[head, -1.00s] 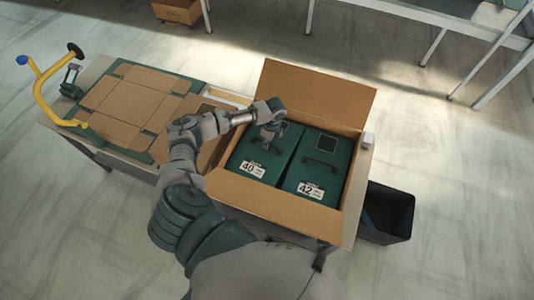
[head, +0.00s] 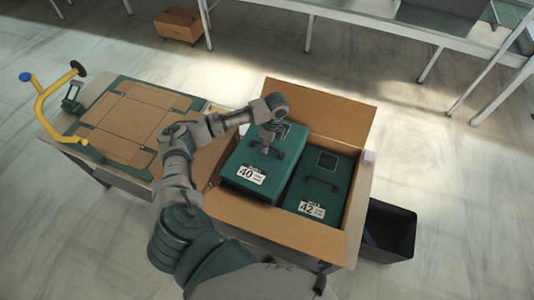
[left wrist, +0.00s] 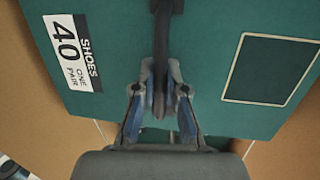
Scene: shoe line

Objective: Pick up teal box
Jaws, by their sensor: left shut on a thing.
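Two teal boxes are at the open cardboard carton (head: 240,215). The left teal box (head: 245,163), labelled 40, is raised and slightly tilted, partly above the carton's near wall. My left gripper (head: 268,148) is over it and shut on its dark handle. The right teal box (head: 318,188), labelled 42, sits inside the carton. My right gripper is not in view.
The carton stands on a table with a flat cardboard blank (head: 125,120) and a yellow-handled tool (head: 50,105) at left. A dark bin (head: 388,230) stands on the floor at right. A long bench (head: 400,30) is behind.

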